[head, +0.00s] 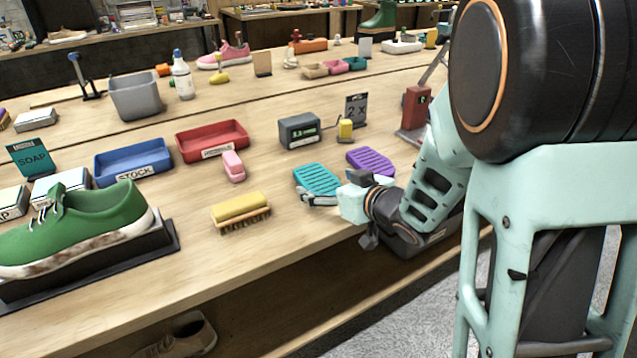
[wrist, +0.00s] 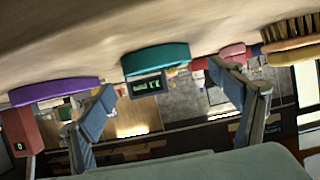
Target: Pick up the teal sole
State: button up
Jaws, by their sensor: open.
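The teal sole (head: 317,178) lies flat on the wooden table, between the yellow brush and the purple sole. It also shows in the tilted, upside-down wrist view (wrist: 157,59), beyond and between the fingertips. My gripper (head: 308,196) is at the sole's near edge, low over the table; I cannot tell whether a finger touches the sole. In the wrist view my gripper (wrist: 163,82) has its two blue-padded fingers wide apart with nothing between the pads. The sole's near edge is partly hidden by the gripper in the head view.
A purple sole (head: 371,161) lies just right of the teal one. A yellow brush (head: 240,208) lies to the left, with a pink block (head: 233,165) behind it. A grey display box (head: 299,130) stands behind. The table's front edge is close below my wrist.

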aim_at(318, 179)
jog(key=x, duration=0.3)
jog(key=shift+w+a+f, duration=0.1)
jog(key=shift+w+f, duration=0.05)
jog(key=shift+w, duration=0.15)
jog(key=c, duration=1.3)
